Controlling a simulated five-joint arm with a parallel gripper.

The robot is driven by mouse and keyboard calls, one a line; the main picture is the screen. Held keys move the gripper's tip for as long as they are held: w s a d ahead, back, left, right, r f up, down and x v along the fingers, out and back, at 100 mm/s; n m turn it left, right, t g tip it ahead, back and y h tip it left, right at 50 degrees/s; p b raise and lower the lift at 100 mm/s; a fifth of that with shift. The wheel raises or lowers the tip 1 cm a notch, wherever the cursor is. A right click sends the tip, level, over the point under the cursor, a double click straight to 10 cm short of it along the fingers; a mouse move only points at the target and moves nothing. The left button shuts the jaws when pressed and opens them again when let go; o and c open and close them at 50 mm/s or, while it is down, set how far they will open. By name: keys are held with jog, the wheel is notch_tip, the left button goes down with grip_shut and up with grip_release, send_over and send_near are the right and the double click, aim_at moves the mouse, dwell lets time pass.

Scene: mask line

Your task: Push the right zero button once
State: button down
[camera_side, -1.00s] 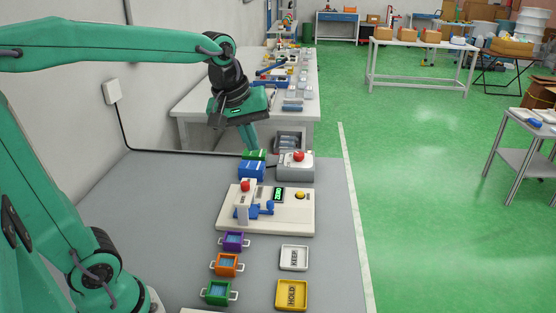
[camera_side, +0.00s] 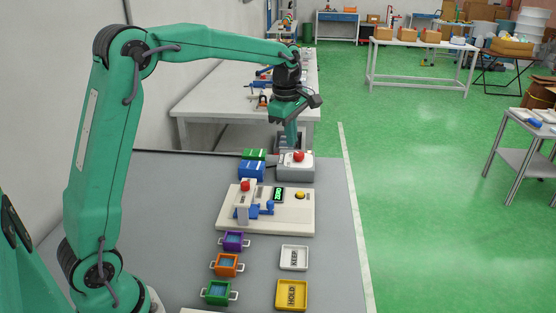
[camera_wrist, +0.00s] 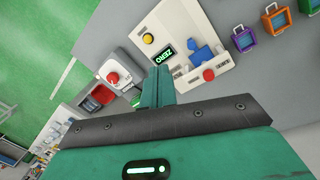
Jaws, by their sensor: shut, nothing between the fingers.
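My gripper (camera_side: 291,146) is shut and empty, pointing down just behind the grey box (camera_side: 308,172) with a red button (camera_side: 299,156). In the wrist view my gripper (camera_wrist: 161,72) shows between that red button (camera_wrist: 113,78) and a white station; I cannot tell its exact height or whether it touches anything. The white station (camera_side: 232,222) stands in front, with a lit green ZERO display (camera_side: 279,194), a yellow button (camera_side: 300,196) at right, a blue part (camera_side: 268,208), and a red button (camera_side: 245,186) on a white post at left. These also show in the wrist view.
Blue (camera_side: 251,171) and green (camera_side: 254,154) boxes stand left of the grey box. In front are purple (camera_side: 233,241), orange (camera_side: 226,264) and green (camera_side: 217,292) handled cups, a white KEEP tray (camera_side: 294,268) and a yellow HOLD tray (camera_side: 292,306). The table's left part is clear.

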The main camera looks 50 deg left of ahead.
aim_at(300, 193)
jog(key=w+a+f+n+g, duration=0.1)
jog(key=w+a+f+n, duration=0.1)
jog(key=w+f+n, duration=0.3)
jog(key=shift+w+a+f+n, duration=0.3)
jog(key=shift+w+a+f, duration=0.1)
jog(key=shift+f, duration=0.25)
jog(key=f, duration=1.4)
jog(key=shift+w, duration=0.35)
